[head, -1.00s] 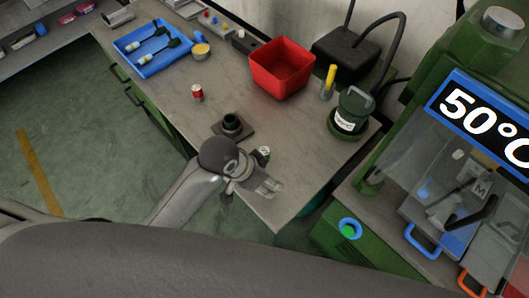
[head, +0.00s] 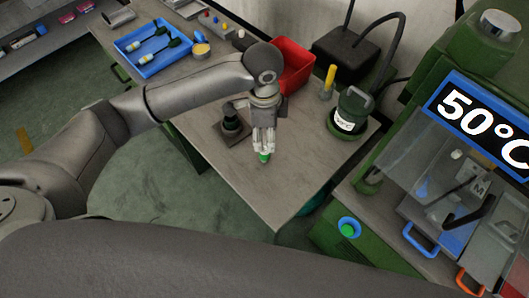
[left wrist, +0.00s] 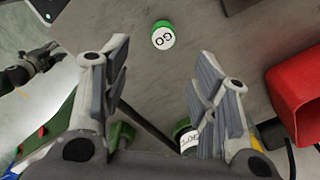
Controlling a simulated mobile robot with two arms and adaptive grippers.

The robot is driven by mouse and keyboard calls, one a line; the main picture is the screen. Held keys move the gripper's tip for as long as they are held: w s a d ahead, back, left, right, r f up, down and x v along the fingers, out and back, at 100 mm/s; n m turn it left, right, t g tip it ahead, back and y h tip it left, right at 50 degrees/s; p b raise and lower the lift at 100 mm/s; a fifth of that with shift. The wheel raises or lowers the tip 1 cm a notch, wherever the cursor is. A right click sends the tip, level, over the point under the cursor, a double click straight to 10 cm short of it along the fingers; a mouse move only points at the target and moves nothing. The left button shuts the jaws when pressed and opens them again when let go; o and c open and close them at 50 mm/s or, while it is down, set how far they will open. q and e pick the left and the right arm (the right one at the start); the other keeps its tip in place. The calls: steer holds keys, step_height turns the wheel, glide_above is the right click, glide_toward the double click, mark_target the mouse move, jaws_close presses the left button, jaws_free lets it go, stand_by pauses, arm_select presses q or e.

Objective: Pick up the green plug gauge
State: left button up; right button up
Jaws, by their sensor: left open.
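The green plug gauge (head: 264,158) stands on the bench near its front edge. In the left wrist view its round white face, marked GO, and green rim (left wrist: 163,35) show beyond the fingertips. My left gripper (head: 264,148) points down just above the gauge, and in the head view it hides most of it. In the left wrist view its two fingers (left wrist: 160,52) are apart with nothing between them. A dark jointed hand, apparently my right gripper (left wrist: 40,58), shows at the left of the left wrist view, away from the gauge; its jaws are unclear.
A dark square base (head: 234,137) with a round piece stands left of the gripper. A red bin (head: 296,62) is behind it. A green pot (head: 352,110) and a yellow-handled tool (head: 328,80) stand to the right. A blue tray (head: 130,52) lies far left.

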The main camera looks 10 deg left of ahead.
mark_target(264, 150)
arm_select(q)
steer(key=shift+w+a+r, duration=0.15)
steer(key=shift+a, duration=0.15)
steer(key=shift+a+f, duration=0.1)
steer(key=shift+f, duration=0.15)
step_height(264, 150, down, 5)
steer(key=shift+r+p, duration=0.2)
steer(key=shift+p, duration=0.15)
steer(key=shift+f, duration=0.55)
step_height(264, 150, down, 4)
steer(key=shift+f+p, duration=0.2)
steer(key=shift+p, duration=0.55)
steer(key=shift+c, duration=0.4)
steer(key=c, duration=1.1)
